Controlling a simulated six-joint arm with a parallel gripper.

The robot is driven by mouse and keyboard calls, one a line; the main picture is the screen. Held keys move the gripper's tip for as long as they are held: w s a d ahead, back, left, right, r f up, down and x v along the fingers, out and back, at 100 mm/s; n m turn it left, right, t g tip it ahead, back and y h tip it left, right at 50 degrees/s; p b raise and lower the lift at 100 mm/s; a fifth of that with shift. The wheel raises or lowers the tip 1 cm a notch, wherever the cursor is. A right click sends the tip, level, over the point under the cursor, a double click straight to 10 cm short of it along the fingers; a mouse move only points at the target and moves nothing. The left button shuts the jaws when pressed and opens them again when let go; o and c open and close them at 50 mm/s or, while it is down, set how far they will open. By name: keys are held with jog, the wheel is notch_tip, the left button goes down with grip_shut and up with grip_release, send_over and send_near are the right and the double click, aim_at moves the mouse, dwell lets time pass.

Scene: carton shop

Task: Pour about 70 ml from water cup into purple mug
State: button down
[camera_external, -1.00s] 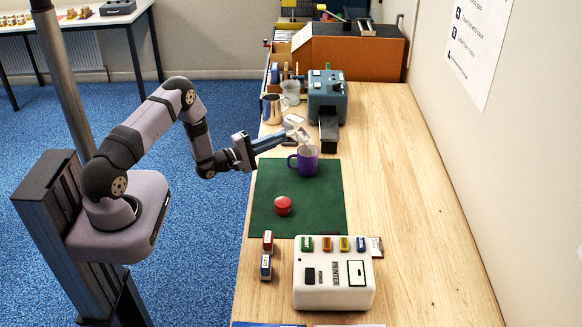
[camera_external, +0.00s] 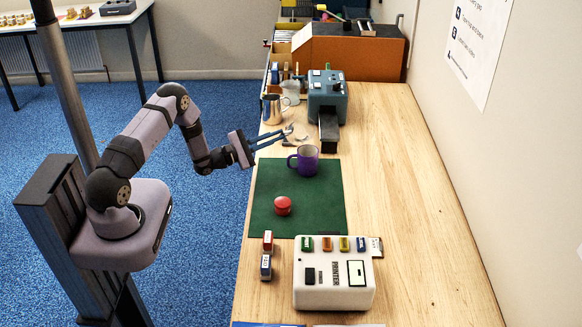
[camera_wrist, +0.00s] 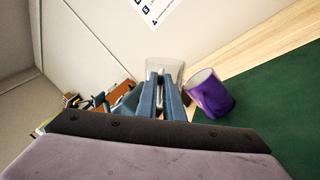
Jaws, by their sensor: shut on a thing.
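The purple mug (camera_external: 307,161) stands upright at the far end of the green mat (camera_external: 266,185), handle to the left. It also shows in the wrist view (camera_wrist: 213,97), right of my fingers. My gripper (camera_external: 288,134) is just left of and beyond the mug, above the table's left side. In the wrist view its blue fingers are shut on the clear water cup (camera_wrist: 172,68), which shows beyond and between the fingertips. The cup is apart from the mug and only faint in the outside view. I cannot tell the water level in either vessel.
A red round object (camera_external: 283,206) lies on the mat. A white printer box (camera_external: 334,290) with coloured blocks stands nearer. The table's right side is clear.

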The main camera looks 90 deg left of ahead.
jog(key=shift+s+a+r+n, duration=0.1)
jog(key=shift+a+r+n, duration=0.15)
jog(key=shift+n, duration=0.25)
jog(key=shift+a+n+b, duration=0.15)
jog(key=shift+n+b, duration=0.15)
jog(key=shift+b, duration=0.1)
dwell(1.4)
